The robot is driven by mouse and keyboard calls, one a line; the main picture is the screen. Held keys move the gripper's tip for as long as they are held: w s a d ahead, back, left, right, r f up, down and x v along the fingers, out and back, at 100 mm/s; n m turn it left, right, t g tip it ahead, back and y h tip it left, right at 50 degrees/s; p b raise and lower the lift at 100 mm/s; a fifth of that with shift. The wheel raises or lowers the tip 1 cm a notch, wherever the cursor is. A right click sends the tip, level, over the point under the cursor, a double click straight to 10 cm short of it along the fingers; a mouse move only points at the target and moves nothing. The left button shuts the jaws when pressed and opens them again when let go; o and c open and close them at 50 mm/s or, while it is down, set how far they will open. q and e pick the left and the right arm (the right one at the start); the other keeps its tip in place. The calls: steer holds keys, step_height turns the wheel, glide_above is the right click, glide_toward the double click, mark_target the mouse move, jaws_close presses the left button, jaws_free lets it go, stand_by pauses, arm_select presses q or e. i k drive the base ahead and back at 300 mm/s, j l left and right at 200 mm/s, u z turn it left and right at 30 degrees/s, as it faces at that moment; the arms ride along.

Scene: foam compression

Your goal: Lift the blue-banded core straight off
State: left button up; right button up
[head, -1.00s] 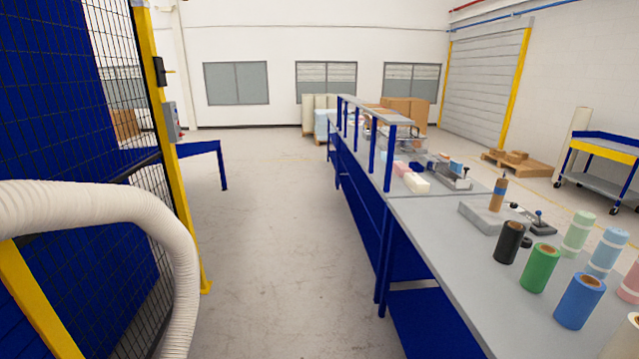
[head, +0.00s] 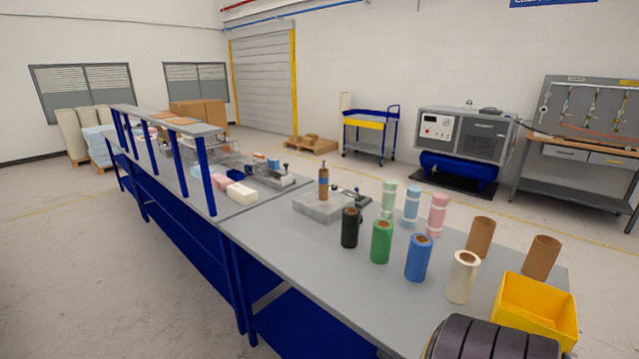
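The blue-banded core (head: 323,184) is a slim brown tube with a blue band around its middle. It stands upright on a grey block (head: 318,208) on the workbench (head: 290,250).
Black, green, blue and cream rolls (head: 381,241) stand in a row in front of the core. A toggle clamp (head: 350,196) is right behind it. Pastel rolls (head: 412,206), two brown tubes (head: 480,238) and a yellow bin (head: 537,308) stand to the right.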

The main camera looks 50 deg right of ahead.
mark_target(323, 176)
steer(key=i+j+z, duration=0.1)
steer(key=i+z, duration=0.2)
steer(key=i, duration=0.5)
steer(key=i+l+z, duration=0.1)
steer(key=i+z, duration=0.65)
steer(key=i+l+z, duration=0.2)
steer(key=i+z, duration=0.15)
steer(key=i, duration=0.1)
